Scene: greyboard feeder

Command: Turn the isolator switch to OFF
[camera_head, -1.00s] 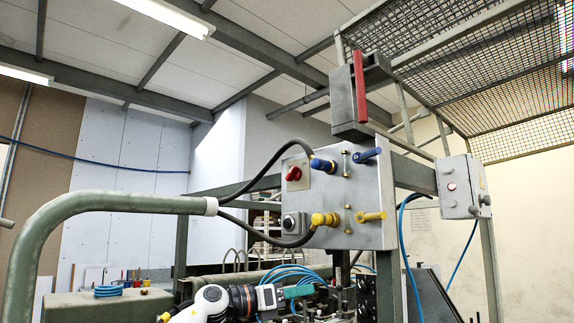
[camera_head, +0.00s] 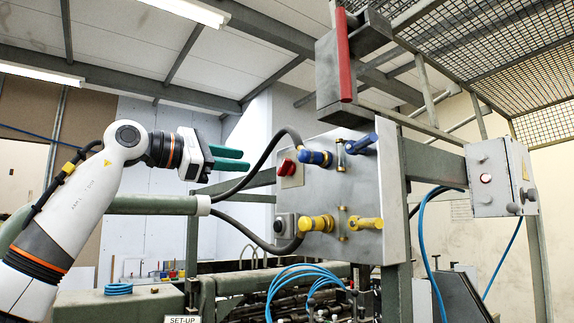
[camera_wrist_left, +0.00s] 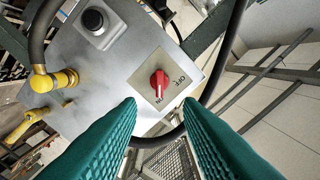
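The isolator switch (camera_head: 287,168) is a red rotary knob on a pale square plate at the upper left of the grey control panel (camera_head: 372,205). In the left wrist view the red knob (camera_wrist_left: 159,82) shows its white mark toward ON, with OFF printed on the plate toward the upper right. My left gripper (camera_head: 240,159) is to the left of the knob, its green fingers pointing toward the panel, apart from the knob. In the left wrist view the two green fingers (camera_wrist_left: 160,108) are spread with an empty gap between them. My right gripper is not in view.
A black hose (camera_head: 262,163) arcs between my left fingers and the panel, running from a blue fitting (camera_head: 315,157). A black knob (camera_head: 280,226) and yellow fittings (camera_head: 316,224) sit lower on the panel. A green tube rail (camera_head: 150,204) runs below the gripper.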

